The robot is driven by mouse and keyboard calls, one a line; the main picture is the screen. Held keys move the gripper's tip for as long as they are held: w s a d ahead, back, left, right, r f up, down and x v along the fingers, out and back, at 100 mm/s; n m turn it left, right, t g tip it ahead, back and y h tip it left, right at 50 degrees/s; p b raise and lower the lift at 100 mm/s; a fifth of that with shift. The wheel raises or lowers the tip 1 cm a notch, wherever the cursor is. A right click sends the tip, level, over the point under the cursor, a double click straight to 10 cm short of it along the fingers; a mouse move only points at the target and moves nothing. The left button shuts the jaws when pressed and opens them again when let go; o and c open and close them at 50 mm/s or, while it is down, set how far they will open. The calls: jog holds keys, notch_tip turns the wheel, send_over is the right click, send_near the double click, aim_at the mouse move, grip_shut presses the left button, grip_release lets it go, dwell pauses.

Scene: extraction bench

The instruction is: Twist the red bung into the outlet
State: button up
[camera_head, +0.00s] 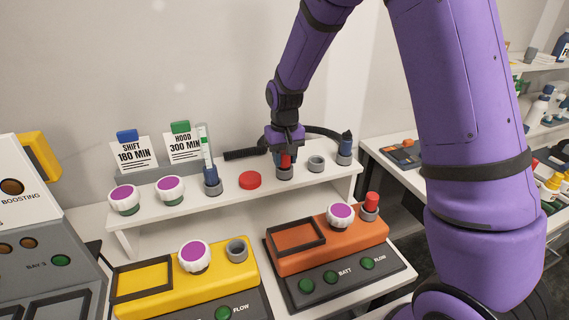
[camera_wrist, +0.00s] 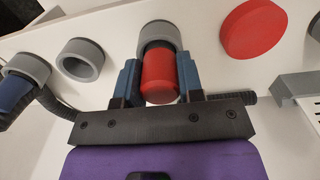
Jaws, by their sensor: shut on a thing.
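My gripper (camera_head: 284,155) is over the back of the white shelf, pointing down, shut on a red bung (camera_head: 286,161). In the wrist view the bung (camera_wrist: 160,76) sits between the two blue fingers. Its far end meets a grey ring holder (camera_head: 284,173) on the shelf; how deep it sits in the ring I cannot tell. The yellow unit (camera_head: 150,304) has an open grey outlet (camera_head: 237,250) at its back right, with nothing in it. The orange unit (camera_head: 345,244) has a similar outlet with another red bung (camera_head: 371,202) standing in it.
On the shelf (camera_head: 235,203), an empty grey ring (camera_head: 316,163) and a blue-plugged ring (camera_head: 345,150) stand right of my gripper. A flat red disc (camera_head: 250,180), a tube in a blue holder (camera_head: 212,184) and two purple-topped white knobs (camera_head: 171,189) stand left.

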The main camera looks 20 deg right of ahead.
jog(key=shift+r, duration=2.9)
